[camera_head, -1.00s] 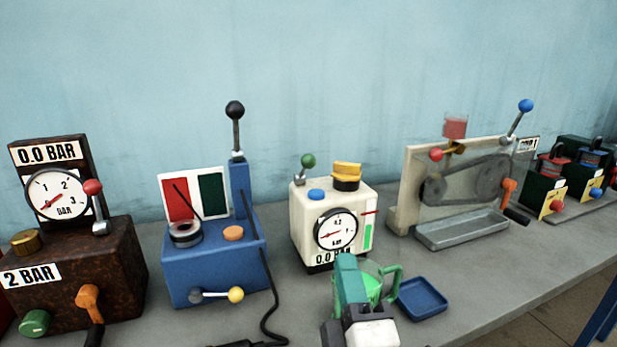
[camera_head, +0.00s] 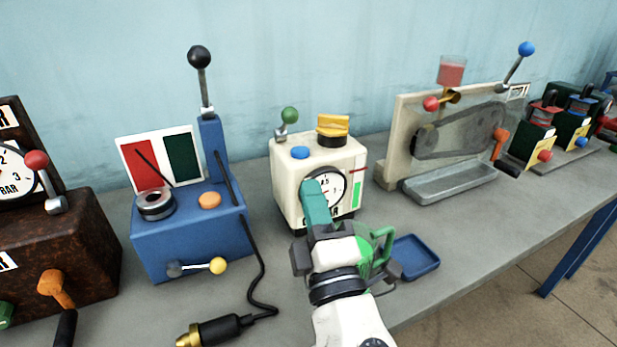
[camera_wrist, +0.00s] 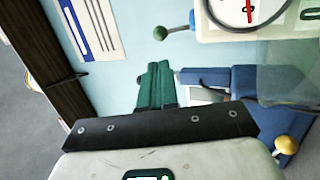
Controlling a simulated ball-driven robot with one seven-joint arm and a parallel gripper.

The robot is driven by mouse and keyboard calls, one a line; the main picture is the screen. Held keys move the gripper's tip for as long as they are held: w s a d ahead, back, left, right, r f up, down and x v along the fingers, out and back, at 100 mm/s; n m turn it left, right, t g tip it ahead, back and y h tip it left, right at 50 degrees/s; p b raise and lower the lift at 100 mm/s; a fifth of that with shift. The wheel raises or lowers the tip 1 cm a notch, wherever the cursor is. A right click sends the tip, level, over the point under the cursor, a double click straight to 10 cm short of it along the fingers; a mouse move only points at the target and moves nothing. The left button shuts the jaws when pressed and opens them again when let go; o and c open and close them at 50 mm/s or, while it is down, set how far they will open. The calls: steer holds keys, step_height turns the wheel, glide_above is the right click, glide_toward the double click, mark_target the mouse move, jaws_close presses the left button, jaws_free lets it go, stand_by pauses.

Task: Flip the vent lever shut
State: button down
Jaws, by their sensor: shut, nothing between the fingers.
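The cream box (camera_head: 345,165) stands on the grey bench with a round dial, a blue button (camera_head: 300,153) and a yellow cap (camera_head: 333,125). A short lever with a green ball (camera_head: 289,116) rises from its back left top corner, nearly upright; I take it for the vent lever. It also shows in the wrist view (camera_wrist: 160,33), left of the box. My gripper (camera_head: 312,187) has teal fingers, shut and empty, in front of the box and covering part of the dial. In the wrist view the fingers (camera_wrist: 155,82) lie together, below the green ball and apart from it.
A blue machine (camera_head: 190,235) with a tall black-knobbed lever stands left of the box. A green jug (camera_head: 384,240) and a blue tray (camera_head: 415,257) are right of my wrist. A black cable with a plug (camera_head: 215,330) lies on the bench.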

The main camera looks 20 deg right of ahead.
steer(key=p, duration=0.3)
glide_toward(287, 109)
steer(key=w, duration=0.2)
steer(key=w+d, duration=0.1)
steer(key=w, duration=0.1)
steer(key=shift+d+r, duration=0.15)
steer(key=shift+w+d+r, duration=0.1)
steer(key=shift+w+r, duration=0.05)
steer(key=shift+w, duration=0.45)
steer(key=shift+r+p, duration=0.2)
steer(key=shift+p, duration=0.15)
